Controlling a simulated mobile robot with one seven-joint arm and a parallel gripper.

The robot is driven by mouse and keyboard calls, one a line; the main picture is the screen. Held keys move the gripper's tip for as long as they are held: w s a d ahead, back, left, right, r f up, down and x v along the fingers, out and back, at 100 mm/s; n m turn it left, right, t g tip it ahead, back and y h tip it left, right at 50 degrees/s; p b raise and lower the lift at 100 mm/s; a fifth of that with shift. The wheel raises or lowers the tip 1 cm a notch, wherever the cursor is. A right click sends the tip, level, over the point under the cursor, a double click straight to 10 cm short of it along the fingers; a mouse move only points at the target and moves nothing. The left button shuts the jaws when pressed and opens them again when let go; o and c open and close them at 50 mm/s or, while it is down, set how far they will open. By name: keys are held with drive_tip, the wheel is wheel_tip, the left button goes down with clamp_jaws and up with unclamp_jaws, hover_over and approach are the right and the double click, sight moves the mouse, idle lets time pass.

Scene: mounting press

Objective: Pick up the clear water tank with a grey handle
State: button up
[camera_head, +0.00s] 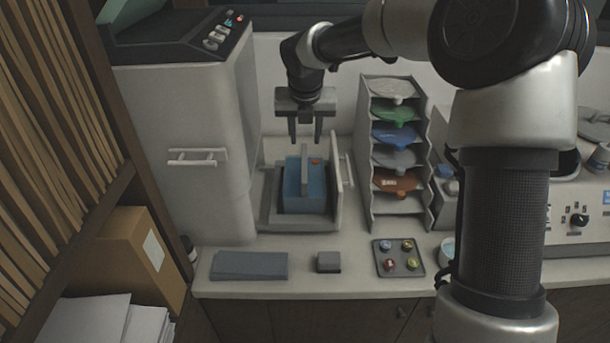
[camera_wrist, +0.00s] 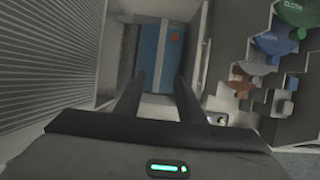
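The water tank (camera_head: 316,190) shows as a blue, boxy container with a grey handle (camera_head: 304,168) across its top and a small orange mark. It sits in an open grey bay at the side of the large press housing. My gripper (camera_head: 305,141) hangs just above the tank, pointing down, with its two fingers apart and nothing between them. In the wrist view the tank (camera_wrist: 150,60) lies beyond the fingertips, and the handle (camera_wrist: 161,55) runs lengthwise between the two fingers (camera_wrist: 158,78). No contact shows. The tank's lower part is hidden in the bay.
The press housing (camera_head: 180,140) stands close on the left, and an open panel (camera_head: 345,165) stands right of the tank. A rack (camera_head: 366,150) of coloured scoops is further right.

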approach(305, 162)
drive_tip(key=x, duration=0.3)
drive_tip(key=s+x, duration=0.1)
drive_tip(key=x, duration=0.1)
drive_tip(key=shift+w+f, duration=0.15)
drive_tip(key=shift+f, duration=0.25)
drive_tip(key=shift+w+x, duration=0.25)
drive_tip(key=shift+x, duration=1.1)
drive_tip(key=shift+w+x, duration=0.2)
drive_tip(key=shift+x, duration=1.15)
drive_tip(key=shift+r, duration=0.2)
clamp_jaws()
